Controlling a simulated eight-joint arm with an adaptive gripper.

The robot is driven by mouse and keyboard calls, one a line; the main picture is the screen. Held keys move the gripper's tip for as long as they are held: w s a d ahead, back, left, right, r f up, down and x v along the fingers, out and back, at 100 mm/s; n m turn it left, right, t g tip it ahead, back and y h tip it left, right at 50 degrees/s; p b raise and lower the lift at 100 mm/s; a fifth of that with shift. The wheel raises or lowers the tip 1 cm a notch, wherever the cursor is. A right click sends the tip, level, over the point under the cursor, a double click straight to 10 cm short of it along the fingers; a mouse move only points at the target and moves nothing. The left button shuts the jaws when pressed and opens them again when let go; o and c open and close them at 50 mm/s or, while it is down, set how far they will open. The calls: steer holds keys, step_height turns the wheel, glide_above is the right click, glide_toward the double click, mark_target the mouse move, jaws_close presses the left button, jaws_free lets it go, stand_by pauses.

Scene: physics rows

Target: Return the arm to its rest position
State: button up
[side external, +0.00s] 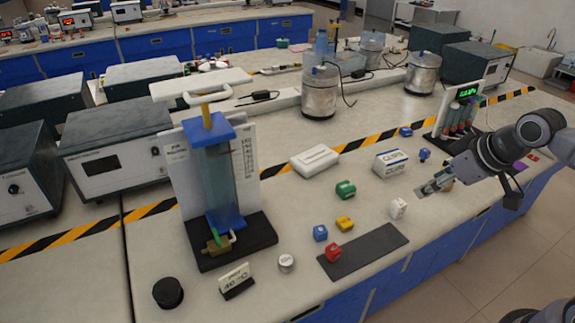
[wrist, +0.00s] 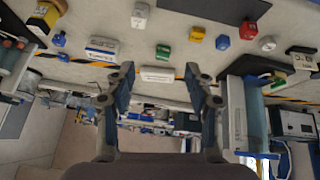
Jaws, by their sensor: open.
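My gripper (side external: 434,183) is at the right of the bench in the side external view, at the end of my grey arm. In the wrist view my gripper (wrist: 158,75) has its two fingers spread apart with nothing between them. The gripper is near the white block (side external: 398,208) and the clips box (side external: 390,163). In the side view it appears above the bench, and I see no contact with either.
Green (side external: 345,189), yellow (side external: 344,224), blue (side external: 320,233) and red (side external: 333,252) blocks are on the bench, the red one on a dark mat (side external: 370,248). A tall blue column apparatus (side external: 212,180) stands left. A tube rack (side external: 460,118) stands behind my gripper.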

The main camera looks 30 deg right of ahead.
steer(key=shift+s+a+f+m+t, duration=0.4)
steer(key=shift+s+a+f+m, duration=0.4)
steer(key=shift+s+a+m, duration=0.1)
